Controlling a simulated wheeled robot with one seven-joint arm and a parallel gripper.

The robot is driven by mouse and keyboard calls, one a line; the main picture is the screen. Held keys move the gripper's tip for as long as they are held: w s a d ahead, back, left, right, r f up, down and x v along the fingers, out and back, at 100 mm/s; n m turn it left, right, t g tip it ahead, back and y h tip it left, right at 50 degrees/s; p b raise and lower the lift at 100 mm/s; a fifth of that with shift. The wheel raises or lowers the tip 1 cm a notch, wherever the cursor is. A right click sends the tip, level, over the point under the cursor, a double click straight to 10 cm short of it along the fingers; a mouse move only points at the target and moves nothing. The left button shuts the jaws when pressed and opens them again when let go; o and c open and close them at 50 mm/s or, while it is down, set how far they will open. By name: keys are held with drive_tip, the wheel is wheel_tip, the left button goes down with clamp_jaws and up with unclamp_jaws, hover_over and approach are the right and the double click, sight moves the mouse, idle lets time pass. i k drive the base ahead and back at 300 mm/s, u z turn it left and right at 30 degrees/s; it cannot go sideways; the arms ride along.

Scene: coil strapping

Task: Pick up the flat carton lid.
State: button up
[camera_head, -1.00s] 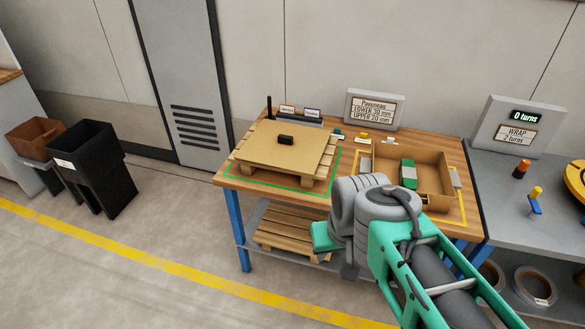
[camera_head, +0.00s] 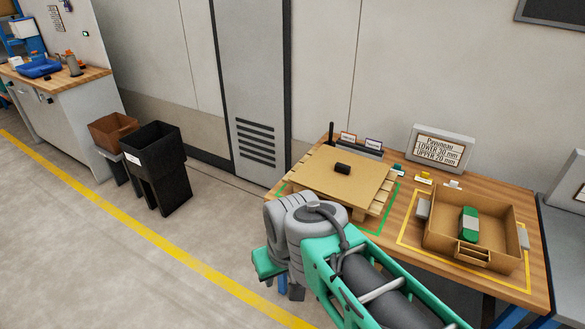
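A flat brown cardboard panel (camera_head: 330,180), which looks like the flat carton lid, lies on a small wooden pallet (camera_head: 385,192) on the workbench. A small black block (camera_head: 342,169) sits on its top. The fingers of my gripper are hidden or out of view, so I see no contact with the panel.
An open brown carton (camera_head: 435,232) with a green-and-white object (camera_head: 468,225) inside stands right of the pallet, within a yellow outline. A sign (camera_head: 440,150) stands behind. Black (camera_head: 160,150) and brown bins (camera_head: 110,130) stand left. Floor between bins and bench is clear.

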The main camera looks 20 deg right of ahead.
sight(352, 178)
drive_tip(key=u, duration=0.4)
drive_tip(key=i, duration=0.8)
drive_tip(key=z, duration=0.5)
drive_tip(key=i, duration=0.6)
drive_tip(key=z, duration=0.55)
